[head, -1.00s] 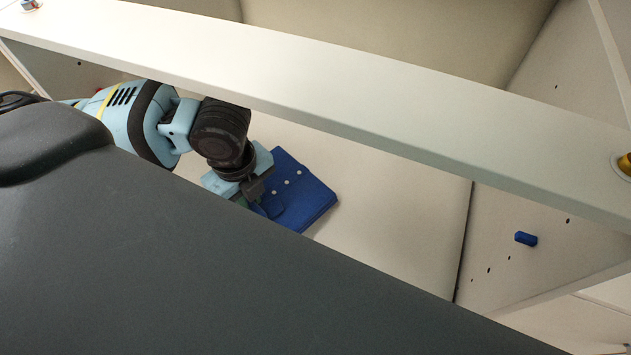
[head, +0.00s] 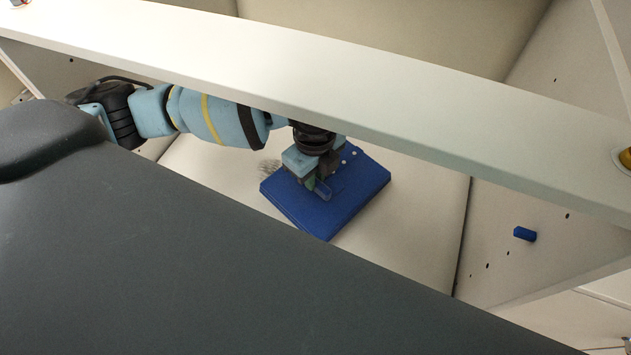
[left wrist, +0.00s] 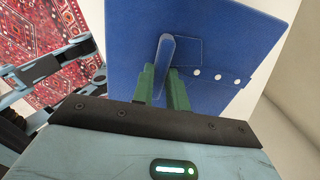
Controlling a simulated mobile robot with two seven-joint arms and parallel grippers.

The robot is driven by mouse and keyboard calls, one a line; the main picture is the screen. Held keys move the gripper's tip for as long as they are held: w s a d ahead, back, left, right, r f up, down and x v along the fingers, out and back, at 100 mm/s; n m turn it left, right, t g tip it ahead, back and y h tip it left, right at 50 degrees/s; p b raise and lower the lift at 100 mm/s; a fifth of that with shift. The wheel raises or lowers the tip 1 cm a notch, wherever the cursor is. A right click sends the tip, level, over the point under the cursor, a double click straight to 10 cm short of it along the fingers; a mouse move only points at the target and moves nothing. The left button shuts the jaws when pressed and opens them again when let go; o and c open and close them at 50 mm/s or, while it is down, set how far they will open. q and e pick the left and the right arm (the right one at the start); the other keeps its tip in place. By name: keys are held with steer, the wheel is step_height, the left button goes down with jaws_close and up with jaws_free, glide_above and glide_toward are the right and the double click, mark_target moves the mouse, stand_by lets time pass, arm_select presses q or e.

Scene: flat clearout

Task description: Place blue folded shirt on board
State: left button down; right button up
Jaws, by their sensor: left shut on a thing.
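The blue folded shirt (head: 355,190) is a flat, squared bundle with a row of small white buttons. It shows in the head view over a pale cream surface, and in the left wrist view (left wrist: 215,40) it fills the upper middle. My left gripper (head: 322,186) is on top of the shirt, its green fingers (left wrist: 164,85) shut on a raised blue ridge in its middle. A dark shadow patch lies left of the shirt; I cannot tell whether the shirt touches the surface. I cannot tell which surface is the board. My right gripper is not in view.
A long white beam (head: 400,110) crosses the head view above my left arm. A pale side panel (head: 525,190) at right carries a blue peg (head: 525,234). A red patterned rug (left wrist: 40,30) shows in the left wrist view. The cream surface right of the shirt is clear.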

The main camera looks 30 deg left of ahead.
arm_select(q)
steer(key=shift+w+f, duration=0.1)
steer(key=shift+f, duration=1.6)
steer(key=shift+d+f, duration=0.1)
steer(key=c, duration=1.4)
jaws_free()
steer(key=shift+r+p, duration=0.3)
steer(key=shift+r, duration=3.55)
